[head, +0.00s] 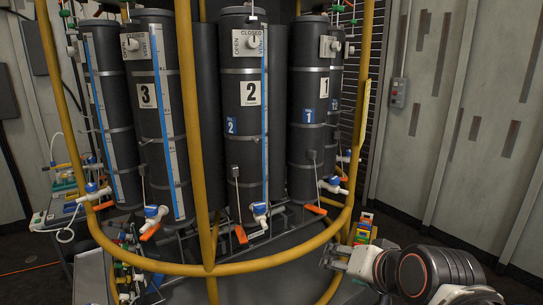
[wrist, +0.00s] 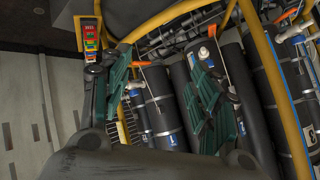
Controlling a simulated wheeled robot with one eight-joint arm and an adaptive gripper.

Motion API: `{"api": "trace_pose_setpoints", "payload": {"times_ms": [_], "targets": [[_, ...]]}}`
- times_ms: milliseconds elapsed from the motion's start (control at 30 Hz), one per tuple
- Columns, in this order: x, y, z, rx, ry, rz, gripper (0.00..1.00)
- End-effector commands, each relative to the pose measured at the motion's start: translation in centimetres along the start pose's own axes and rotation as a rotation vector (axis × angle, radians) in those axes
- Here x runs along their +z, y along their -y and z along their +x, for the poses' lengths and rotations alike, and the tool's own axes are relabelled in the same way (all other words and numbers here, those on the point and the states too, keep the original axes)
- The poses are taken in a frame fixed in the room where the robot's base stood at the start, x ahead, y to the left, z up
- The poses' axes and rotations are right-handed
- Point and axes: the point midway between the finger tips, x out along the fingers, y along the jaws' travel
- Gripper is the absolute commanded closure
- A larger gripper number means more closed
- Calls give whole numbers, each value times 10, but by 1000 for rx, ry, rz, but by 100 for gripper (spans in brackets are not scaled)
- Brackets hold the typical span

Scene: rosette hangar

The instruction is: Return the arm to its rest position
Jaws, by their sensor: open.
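My arm shows at the lower right of the head view, with dark and white links, and reaches left toward the rosette frame. My gripper (head: 335,258) is at its left end, small and partly hidden, beside the yellow tubular rail (head: 290,258). In the wrist view my gripper (wrist: 160,95) shows two green-padded fingers spread well apart. It is open, with nothing between the fingers. Dark cylinders stand beyond the fingers; whether any finger touches them or the rail, I cannot tell.
Tall black cylinders labelled 3 (head: 147,95), 2 (head: 251,93) and 1 (head: 308,122) stand inside the yellow frame. White valves with orange handles (head: 240,234) hang below them. A stack of coloured blocks (head: 364,228) is close behind my gripper. Grey wall panels (head: 440,140) stand right.

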Motion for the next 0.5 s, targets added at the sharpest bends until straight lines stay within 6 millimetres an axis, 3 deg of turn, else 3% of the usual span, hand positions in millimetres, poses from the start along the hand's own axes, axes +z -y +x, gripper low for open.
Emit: {"api": "trace_pose_setpoints", "payload": {"times_ms": [100,200,333,500], "targets": [[39,-36,-20,98,83,-179,44],[61,-60,-33,161,144,-295,44],[77,-78,-44,209,196,-383,44],[82,-84,-48,226,215,-414,44]]}}
